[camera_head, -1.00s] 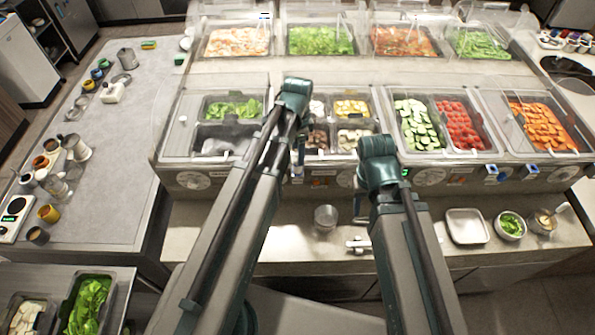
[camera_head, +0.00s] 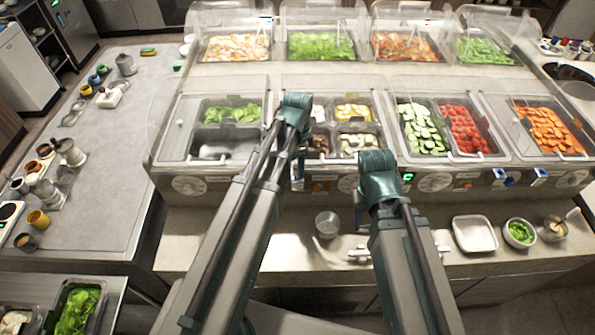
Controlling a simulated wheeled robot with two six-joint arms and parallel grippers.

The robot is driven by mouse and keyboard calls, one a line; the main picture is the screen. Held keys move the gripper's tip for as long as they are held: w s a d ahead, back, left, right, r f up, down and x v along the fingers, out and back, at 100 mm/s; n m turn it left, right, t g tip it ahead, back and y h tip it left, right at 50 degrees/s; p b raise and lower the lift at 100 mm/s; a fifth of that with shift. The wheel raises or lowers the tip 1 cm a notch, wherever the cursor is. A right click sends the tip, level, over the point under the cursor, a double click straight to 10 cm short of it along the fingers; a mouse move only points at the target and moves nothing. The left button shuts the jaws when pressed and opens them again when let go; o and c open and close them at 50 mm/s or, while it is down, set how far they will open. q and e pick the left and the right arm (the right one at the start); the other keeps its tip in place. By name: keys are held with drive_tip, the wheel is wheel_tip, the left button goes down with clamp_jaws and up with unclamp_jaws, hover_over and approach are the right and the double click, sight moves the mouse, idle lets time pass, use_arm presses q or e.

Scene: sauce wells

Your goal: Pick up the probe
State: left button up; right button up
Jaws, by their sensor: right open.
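I cannot make out the probe with certainty. A small metal fitting (camera_head: 360,254) lies on the front counter ledge between my arms; I cannot tell whether it is part of the probe. My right gripper (camera_head: 360,216) hangs below its wrist above the ledge, open, largely hidden by my arm, with the fitting below it in the picture. My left gripper (camera_head: 298,178) hangs in front of the counter's control panel; its fingers are too small and covered to read.
A metal cup (camera_head: 327,224) stands on the ledge between my arms. A white tray (camera_head: 475,235), a bowl of greens (camera_head: 519,234) and another small bowl (camera_head: 551,229) are to the right. Food wells rise behind. The ledge between the fitting and tray is partly covered by my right arm.

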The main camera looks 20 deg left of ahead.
use_arm(q)
clamp_jaws()
idle(0.3)
wheel_tip(320, 180, up, 10)
drive_tip(key=p, duration=1)
drive_tip(key=shift+r, duration=0.1)
